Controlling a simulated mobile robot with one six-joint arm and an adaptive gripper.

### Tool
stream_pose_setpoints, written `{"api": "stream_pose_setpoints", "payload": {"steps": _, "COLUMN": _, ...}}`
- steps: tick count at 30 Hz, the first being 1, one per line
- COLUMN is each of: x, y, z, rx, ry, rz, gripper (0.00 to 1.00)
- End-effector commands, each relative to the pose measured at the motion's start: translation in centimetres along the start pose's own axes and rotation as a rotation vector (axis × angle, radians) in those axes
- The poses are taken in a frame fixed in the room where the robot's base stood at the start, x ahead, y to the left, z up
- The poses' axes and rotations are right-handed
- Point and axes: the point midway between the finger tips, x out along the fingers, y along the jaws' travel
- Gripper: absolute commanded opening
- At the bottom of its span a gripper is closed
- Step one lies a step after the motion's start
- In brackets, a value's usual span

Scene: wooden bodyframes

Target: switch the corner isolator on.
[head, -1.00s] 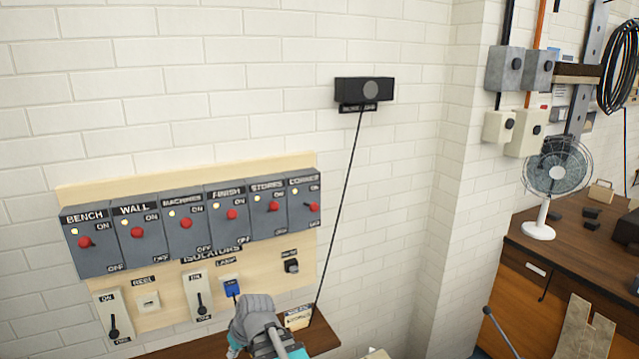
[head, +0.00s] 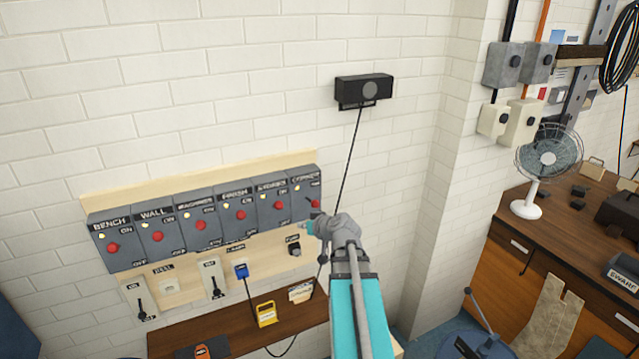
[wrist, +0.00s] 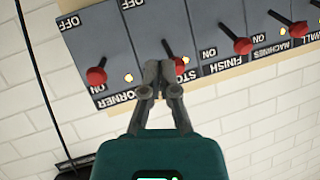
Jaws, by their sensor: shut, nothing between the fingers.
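The corner isolator (head: 304,186) is the rightmost grey box on the wooden board in the head view. Its red-knobbed lever (head: 315,204) sticks out. In the wrist view, which is upside down, the corner isolator (wrist: 101,45) is at the left, its red knob (wrist: 97,75) near the ON mark and a yellow-orange lamp beside it. My gripper (head: 307,228) is shut and empty, just below the corner box in the head view. In the wrist view its fingertips (wrist: 161,66) overlap the stores box, beside the stores knob (wrist: 181,63), right of the corner knob.
The other isolators, such as bench (head: 113,247) and finish (head: 238,212), run left in a row. Smaller switches and a blue plug (head: 241,270) are below. A cable hangs from a black box (head: 364,88). A wooden shelf (head: 190,335) juts out below the board.

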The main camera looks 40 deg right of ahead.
Motion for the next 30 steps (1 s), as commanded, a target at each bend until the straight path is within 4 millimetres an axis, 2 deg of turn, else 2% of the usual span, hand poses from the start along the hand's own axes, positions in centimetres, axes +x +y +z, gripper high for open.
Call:
{"api": "stream_pose_setpoints", "payload": {"steps": 1, "x": -1.6, "y": 1.1, "z": -2.4, "rx": 0.006, "ry": 0.036, "rz": 0.024, "gripper": 0.0}}
{"api": "stream_pose_setpoints", "payload": {"steps": 3, "x": -2.9, "y": 2.7, "z": -4.2, "rx": 0.009, "ry": 0.081, "rz": 0.055, "gripper": 0.0}}
{"api": "stream_pose_setpoints", "payload": {"steps": 6, "x": -4.7, "y": 4.6, "z": -6.3, "rx": 0.013, "ry": 0.137, "rz": 0.095, "gripper": 0.0}}
{"api": "stream_pose_setpoints", "payload": {"steps": 10, "x": -6.5, "y": 6.5, "z": -8.0, "rx": 0.017, "ry": 0.187, "rz": 0.136, "gripper": 0.0}}
{"api": "stream_pose_setpoints", "payload": {"steps": 16, "x": -7.5, "y": 7.7, "z": -8.9, "rx": 0.019, "ry": 0.22, "rz": 0.164, "gripper": 0.0}}
{"api": "stream_pose_setpoints", "payload": {"steps": 30, "x": -7.3, "y": 7.9, "z": -8.9, "rx": 0.019, "ry": 0.221, "rz": 0.165, "gripper": 0.0}}
